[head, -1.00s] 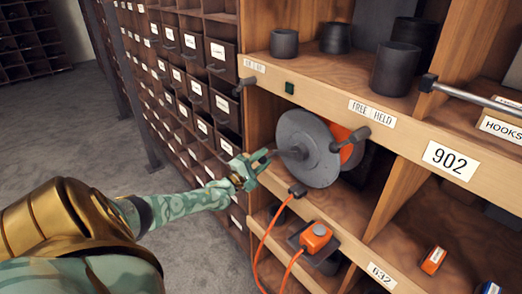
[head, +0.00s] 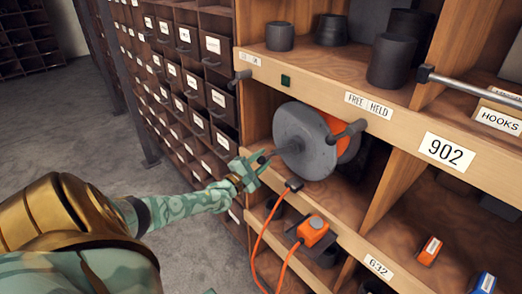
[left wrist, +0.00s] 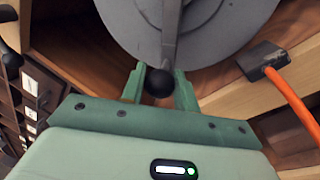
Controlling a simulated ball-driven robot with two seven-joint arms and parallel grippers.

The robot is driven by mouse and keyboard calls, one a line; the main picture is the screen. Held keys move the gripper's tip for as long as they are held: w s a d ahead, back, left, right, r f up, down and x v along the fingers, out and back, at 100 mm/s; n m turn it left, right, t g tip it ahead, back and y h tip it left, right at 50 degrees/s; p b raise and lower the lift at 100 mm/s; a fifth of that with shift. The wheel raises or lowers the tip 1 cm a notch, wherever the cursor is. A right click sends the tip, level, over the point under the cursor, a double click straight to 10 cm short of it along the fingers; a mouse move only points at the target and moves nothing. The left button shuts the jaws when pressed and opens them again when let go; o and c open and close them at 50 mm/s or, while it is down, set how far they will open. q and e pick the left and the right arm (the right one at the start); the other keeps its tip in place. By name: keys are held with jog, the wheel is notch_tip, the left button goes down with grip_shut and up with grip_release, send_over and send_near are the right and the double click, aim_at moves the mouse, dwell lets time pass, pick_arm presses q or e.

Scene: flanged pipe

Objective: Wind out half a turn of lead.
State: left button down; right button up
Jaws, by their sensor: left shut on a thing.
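The cable reel (head: 304,140) has a grey disc in front of an orange drum and sits in the shelf bay. A grey crank arm (left wrist: 171,35) crosses the disc and ends in a black knob (left wrist: 163,83). My left gripper (head: 253,168) is at the reel's front left, shut on this knob, with one green finger on each side in the left wrist view (left wrist: 160,88). The orange lead (head: 268,232) hangs below the reel from a black plug (head: 294,184) at the shelf edge.
A dark lever (head: 349,131) stands beside the FREE/HELD label (head: 368,105). An orange box (head: 313,230) sits on the lower shelf. Dark cylinders (head: 392,60) stand above. Labelled drawers (head: 200,90) line the left, with open floor (head: 70,130) in front.

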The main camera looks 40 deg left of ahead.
pick_arm(q)
jog(key=c, duration=1.1)
grip_release()
jog(key=shift+s, duration=0.1)
jog(key=s+f, duration=0.2)
jog(key=s, duration=1.4)
jog(key=shift+d+f+p, duration=0.25)
jog(key=shift+d+p, duration=0.1)
jog(key=shift+o, duration=0.2)
